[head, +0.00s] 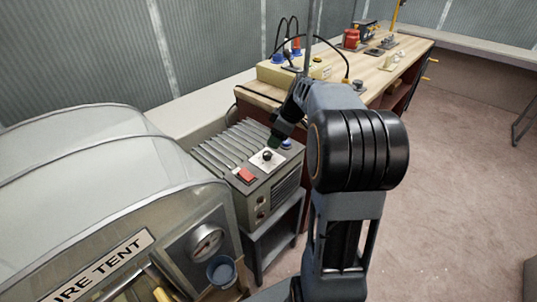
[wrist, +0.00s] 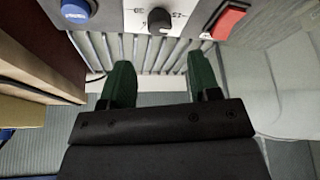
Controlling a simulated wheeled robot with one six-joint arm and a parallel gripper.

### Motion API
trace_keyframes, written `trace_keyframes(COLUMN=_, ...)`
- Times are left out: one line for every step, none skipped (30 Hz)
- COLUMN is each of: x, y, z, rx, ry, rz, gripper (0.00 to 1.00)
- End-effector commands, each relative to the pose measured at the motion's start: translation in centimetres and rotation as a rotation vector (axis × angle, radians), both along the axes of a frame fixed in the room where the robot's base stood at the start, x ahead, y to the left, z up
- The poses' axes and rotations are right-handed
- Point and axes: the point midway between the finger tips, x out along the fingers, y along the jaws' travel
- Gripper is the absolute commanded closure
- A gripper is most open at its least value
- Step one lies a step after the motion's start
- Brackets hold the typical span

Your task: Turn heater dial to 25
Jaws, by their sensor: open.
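The heater (head: 240,165) is a grey box with a ribbed top on a dark stand. Its dial is a black knob (head: 267,155) on a white scale plate; the knob also shows in the wrist view (wrist: 159,20) at the top centre, beyond my fingertips. The scale numbers are too small to read. My gripper (wrist: 160,82) is open and empty, with its two green fingers apart. In the head view my gripper (head: 274,141) is close above the dial, apart from it as far as I can tell. One finger is hidden there.
A red switch (head: 246,175) and a blue button (head: 287,144) flank the dial. A cure tent (head: 110,200) with a gauge stands close on the left. A workbench (head: 395,62) with tools and cables stands behind. The floor on the right is clear.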

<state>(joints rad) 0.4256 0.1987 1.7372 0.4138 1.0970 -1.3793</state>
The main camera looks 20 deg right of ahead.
Motion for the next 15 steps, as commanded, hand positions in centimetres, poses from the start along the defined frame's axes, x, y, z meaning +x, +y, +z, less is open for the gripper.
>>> trace_keyframes(x=0.3, y=0.3, z=-1.2, rx=0.002, ry=0.003, rz=0.002, gripper=0.44)
trace_keyframes(x=0.4, y=0.5, z=-1.7, rx=0.002, ry=0.004, rz=0.001, gripper=0.44)
trace_keyframes(x=0.6, y=0.7, z=-2.4, rx=0.002, ry=0.004, rz=0.001, gripper=0.44)
trace_keyframes(x=0.7, y=0.8, z=-2.9, rx=0.002, ry=0.003, rz=0.000, gripper=0.44)
trace_keyframes(x=0.9, y=1.0, z=-3.3, rx=0.001, ry=0.002, rz=0.001, gripper=0.44)
trace_keyframes(x=1.1, y=1.2, z=-4.0, rx=0.001, ry=0.003, rz=0.001, gripper=0.44)
trace_keyframes(x=1.2, y=1.3, z=-4.4, rx=0.001, ry=0.002, rz=0.001, gripper=0.44)
trace_keyframes(x=1.3, y=1.4, z=-4.8, rx=0.000, ry=0.003, rz=0.000, gripper=0.44)
trace_keyframes(x=1.4, y=1.5, z=-5.3, rx=0.000, ry=0.003, rz=0.000, gripper=0.44)
trace_keyframes(x=1.6, y=1.6, z=-5.6, rx=0.000, ry=0.001, rz=0.000, gripper=0.44)
trace_keyframes(x=1.7, y=1.7, z=-5.9, rx=0.000, ry=0.001, rz=0.000, gripper=0.44)
trace_keyframes(x=1.8, y=1.8, z=-6.3, rx=0.000, ry=0.001, rz=0.000, gripper=0.44)
trace_keyframes(x=1.9, y=1.9, z=-6.5, rx=0.000, ry=0.001, rz=0.000, gripper=0.44)
trace_keyframes(x=1.9, y=2.0, z=-6.7, rx=-0.001, ry=0.001, rz=0.000, gripper=0.44)
trace_keyframes(x=2.0, y=2.0, z=-6.9, rx=-0.001, ry=0.001, rz=0.000, gripper=0.44)
